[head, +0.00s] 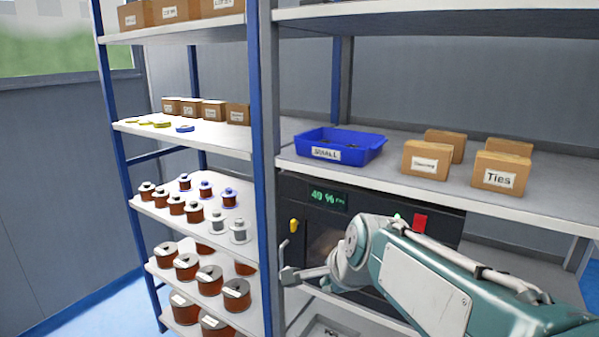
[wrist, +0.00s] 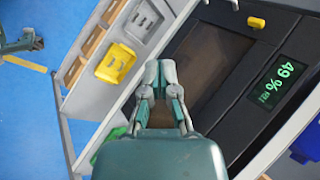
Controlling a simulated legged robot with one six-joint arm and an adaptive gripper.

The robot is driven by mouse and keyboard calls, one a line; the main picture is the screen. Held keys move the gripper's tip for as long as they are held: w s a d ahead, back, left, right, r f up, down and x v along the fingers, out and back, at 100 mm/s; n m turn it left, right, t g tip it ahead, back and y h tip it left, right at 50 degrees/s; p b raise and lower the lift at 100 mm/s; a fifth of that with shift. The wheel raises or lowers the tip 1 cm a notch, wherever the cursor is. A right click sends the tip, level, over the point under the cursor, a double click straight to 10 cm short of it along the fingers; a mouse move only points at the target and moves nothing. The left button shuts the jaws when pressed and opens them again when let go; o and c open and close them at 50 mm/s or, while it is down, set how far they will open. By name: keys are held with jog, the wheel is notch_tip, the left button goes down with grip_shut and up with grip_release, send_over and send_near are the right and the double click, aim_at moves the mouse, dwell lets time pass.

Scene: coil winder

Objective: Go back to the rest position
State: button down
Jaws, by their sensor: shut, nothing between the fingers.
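My gripper (head: 290,277) is in front of the dark machine (head: 372,213), near the blue shelf post, with my arm reaching in from the lower right. In the wrist view my gripper (wrist: 160,72) has its two fingertips together with nothing between them. Behind them lies the machine's front, with a brownish window (wrist: 208,62), a yellow knob (wrist: 256,22) and a lit display (wrist: 283,82) reading 49 %. Whether the fingertips touch the machine cannot be told.
A blue bin (head: 368,152) labelled SMALL and several cardboard boxes (head: 499,178) stand on the shelf above. Wire spools (head: 238,290) fill the left shelves. A blue post (head: 264,150) rises beside the gripper. The wrist view shows a yellow bin (wrist: 113,66).

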jog(key=s+d+f+n+h, duration=0.1)
jog(key=s+d+n, duration=0.2)
jog(key=s, duration=0.3)
jog(key=s+d+f+n+h, duration=0.1)
jog(key=s+d+f+n, duration=0.1)
jog(key=s+d+n, duration=0.2)
jog(key=s+d+f+n+g+h, duration=0.1)
jog(key=s+d+f+n, duration=0.1)
jog(key=s+n, duration=0.5)
jog(key=s+d, duration=0.1)
jog(key=s, duration=0.1)
jog(key=shift+s+d, duration=0.2)
jog(key=shift+s, duration=0.1)
